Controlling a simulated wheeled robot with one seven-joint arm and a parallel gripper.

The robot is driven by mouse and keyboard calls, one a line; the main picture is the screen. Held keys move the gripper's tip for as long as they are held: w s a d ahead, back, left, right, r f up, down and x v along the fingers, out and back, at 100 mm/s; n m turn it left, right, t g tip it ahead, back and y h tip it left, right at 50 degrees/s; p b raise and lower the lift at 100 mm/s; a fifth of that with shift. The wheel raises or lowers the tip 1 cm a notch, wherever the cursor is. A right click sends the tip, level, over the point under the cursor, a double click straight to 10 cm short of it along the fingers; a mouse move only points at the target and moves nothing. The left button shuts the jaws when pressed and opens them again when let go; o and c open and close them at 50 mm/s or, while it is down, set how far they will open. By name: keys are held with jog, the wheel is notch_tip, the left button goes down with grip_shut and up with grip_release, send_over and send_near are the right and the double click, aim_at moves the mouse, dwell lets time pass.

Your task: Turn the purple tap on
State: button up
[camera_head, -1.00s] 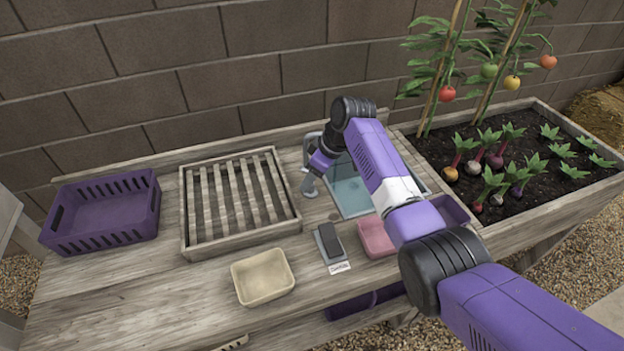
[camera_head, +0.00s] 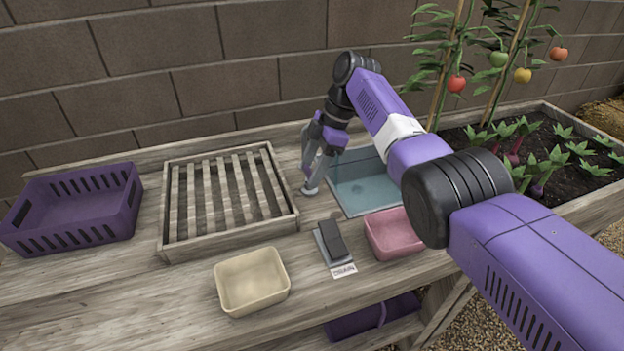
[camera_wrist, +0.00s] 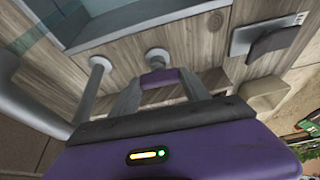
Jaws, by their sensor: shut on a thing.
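The purple tap handle (camera_wrist: 160,78) shows between the fingertips in the wrist view, above a pale round base (camera_wrist: 157,56). My gripper (camera_wrist: 158,88) is shut on this handle. In the head view my gripper (camera_head: 313,172) points down at the tap, beside the left edge of the blue-grey sink (camera_head: 347,211). The gripper and wrist hide most of the tap there; its round base (camera_head: 310,190) shows on the bench. A grey spout pipe (camera_wrist: 92,90) stands left of the gripper in the wrist view. I cannot tell whether water runs.
A slatted wooden tray (camera_head: 282,221), a purple basket (camera_head: 70,232) and a cream bowl (camera_head: 252,305) stand to the left. A pink bowl (camera_head: 390,250) and a dark pedal-like lever (camera_head: 332,238) with a label sit in front. A brick wall (camera_head: 150,60) rises behind.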

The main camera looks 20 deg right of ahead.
jog(key=shift+n+b, duration=0.4)
jog(key=shift+b, duration=0.1)
jog(key=o, duration=1.4)
jog(key=v, duration=0.7)
jog(key=shift+w+d+r, duration=0.1)
jog(key=shift+r, duration=0.3)
